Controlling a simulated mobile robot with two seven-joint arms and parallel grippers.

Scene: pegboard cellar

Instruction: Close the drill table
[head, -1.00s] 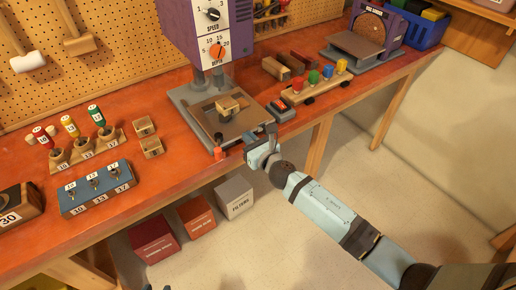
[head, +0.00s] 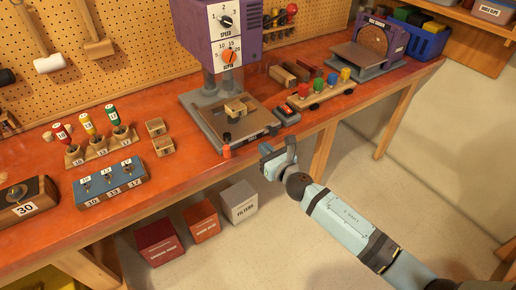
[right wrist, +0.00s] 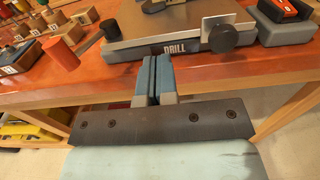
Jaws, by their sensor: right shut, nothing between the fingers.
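The drill table (head: 250,122) is a brown plate at the foot of the purple drill press (head: 205,30), with a small wooden block (head: 238,107) on it. Its front bar, marked DRILL (right wrist: 175,49), and a black knob (right wrist: 222,38) show in the right wrist view. My right gripper (head: 279,152) is shut and empty, in front of the bench edge by the drill. In the right wrist view its fingers (right wrist: 153,75) point at the DRILL bar, with a small gap seeming to lie between. My left gripper is not in view.
An orange cylinder (right wrist: 60,53) stands left of the drill front. A red-buttoned switch box (head: 287,114) and a peg rack (head: 320,94) are to its right. A blue block (head: 108,182) lies left. Boxes, including a grey FILTERS box (head: 239,201), stand below the bench. The floor in front is clear.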

